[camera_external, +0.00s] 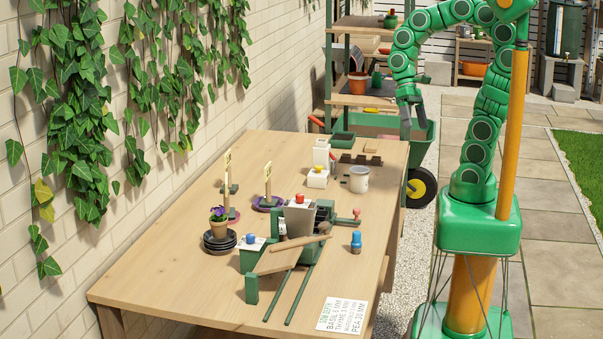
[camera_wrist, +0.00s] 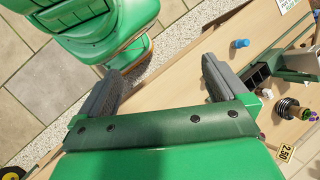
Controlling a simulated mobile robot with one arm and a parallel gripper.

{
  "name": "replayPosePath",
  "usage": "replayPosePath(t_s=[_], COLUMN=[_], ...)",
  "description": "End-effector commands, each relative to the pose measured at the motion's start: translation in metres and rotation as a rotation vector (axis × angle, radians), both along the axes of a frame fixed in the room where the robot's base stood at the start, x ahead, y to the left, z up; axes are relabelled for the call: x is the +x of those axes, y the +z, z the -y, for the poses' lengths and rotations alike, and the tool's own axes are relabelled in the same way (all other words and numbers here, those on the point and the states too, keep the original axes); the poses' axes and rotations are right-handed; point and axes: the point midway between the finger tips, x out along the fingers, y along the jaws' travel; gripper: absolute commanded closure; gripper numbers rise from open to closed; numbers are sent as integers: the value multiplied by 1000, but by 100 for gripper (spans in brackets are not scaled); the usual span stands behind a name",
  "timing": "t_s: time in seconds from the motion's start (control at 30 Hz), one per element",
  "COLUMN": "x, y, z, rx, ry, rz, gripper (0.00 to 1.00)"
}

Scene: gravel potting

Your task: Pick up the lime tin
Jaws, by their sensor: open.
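No label reading lime can be made out, so I cannot tell which container is the lime tin. Candidates on the bench are a white tin with an orange knob (camera_external: 318,179), a taller white container (camera_external: 321,153) behind it, a pale tin with a blue knob (camera_external: 252,242) at the front left, and a grey-white round pot (camera_external: 358,180). My gripper (camera_external: 413,124) hangs beyond the bench's right edge, pointing down, apart from all of these. In the wrist view my gripper (camera_wrist: 165,78) is open with nothing between its fingers.
A green wheelbarrow (camera_external: 420,148) stands behind. The bench's front left is clear.

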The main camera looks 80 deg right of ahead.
Motion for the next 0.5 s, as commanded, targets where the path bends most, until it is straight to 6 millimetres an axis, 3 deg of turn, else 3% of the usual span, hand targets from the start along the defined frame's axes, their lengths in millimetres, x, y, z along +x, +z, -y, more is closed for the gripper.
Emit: replayPosePath(t_s=[0.27, 0.5], x=[40, 78], y=[0, 5], z=[5, 25], rx=[194, 374], ry=[-281, -521], rz=[-137, -250], gripper=[0, 0])
